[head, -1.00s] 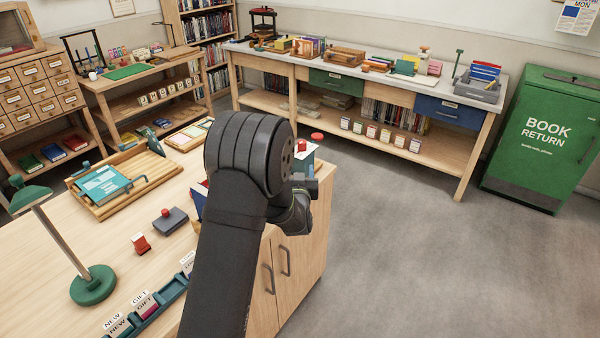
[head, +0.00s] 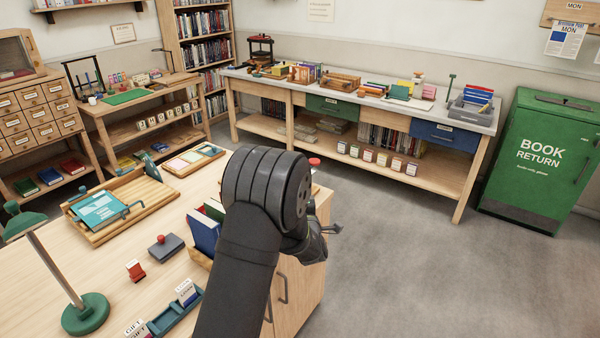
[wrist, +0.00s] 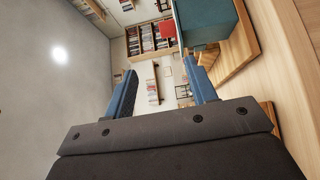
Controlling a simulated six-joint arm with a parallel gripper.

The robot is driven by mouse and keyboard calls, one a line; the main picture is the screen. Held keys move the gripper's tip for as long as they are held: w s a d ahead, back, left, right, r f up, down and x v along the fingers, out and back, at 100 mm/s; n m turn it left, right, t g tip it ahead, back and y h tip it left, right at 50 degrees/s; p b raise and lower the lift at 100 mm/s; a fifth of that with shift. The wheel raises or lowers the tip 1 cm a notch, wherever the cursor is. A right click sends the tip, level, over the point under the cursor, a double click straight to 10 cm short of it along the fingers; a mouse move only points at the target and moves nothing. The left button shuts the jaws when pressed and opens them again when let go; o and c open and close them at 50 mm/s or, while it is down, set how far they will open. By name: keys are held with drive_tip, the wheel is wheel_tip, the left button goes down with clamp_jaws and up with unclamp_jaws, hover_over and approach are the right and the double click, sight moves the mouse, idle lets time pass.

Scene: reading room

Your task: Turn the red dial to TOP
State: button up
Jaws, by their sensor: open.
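A red rounded part (head: 315,162) shows just past my arm at the right end of the near desk in the head view. The body under it is mostly hidden by the arm. In the wrist view a red part (wrist: 167,33) sticks out from the side of a teal box (wrist: 205,22). I cannot tell if it is the dial, and no TOP mark can be read. My gripper (wrist: 159,84) is open and empty, its two blue fingers apart and clear of the box. In the head view my gripper (head: 334,228) is beyond the desk's right side, partly hidden by my arm.
The near desk (head: 115,258) holds a green lamp (head: 85,314), a wooden tray with a teal book (head: 99,211), a grey block with a red knob (head: 166,248) and upright books (head: 203,232). Open floor (head: 400,260) lies right of the desk, before the green book return bin (head: 540,160).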

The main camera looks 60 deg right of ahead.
drive_tip(key=w+d+n, duration=0.3)
drive_tip(key=d+n, duration=0.1)
drive_tip(key=n, duration=0.2)
drive_tip(key=w+d+n+t+y, duration=0.1)
drive_tip(key=w+d+n, duration=0.2)
drive_tip(key=n, duration=0.3)
drive_tip(key=w+d+n, duration=0.4)
drive_tip(key=d+n, duration=0.1)
drive_tip(key=n, duration=0.2)
drive_tip(key=shift+w+d+f, duration=0.1)
drive_tip(key=shift+d+f, duration=0.2)
drive_tip(key=shift+d, duration=0.05)
drive_tip(key=shift+c, duration=0.2)
drive_tip(key=c, duration=0.9)
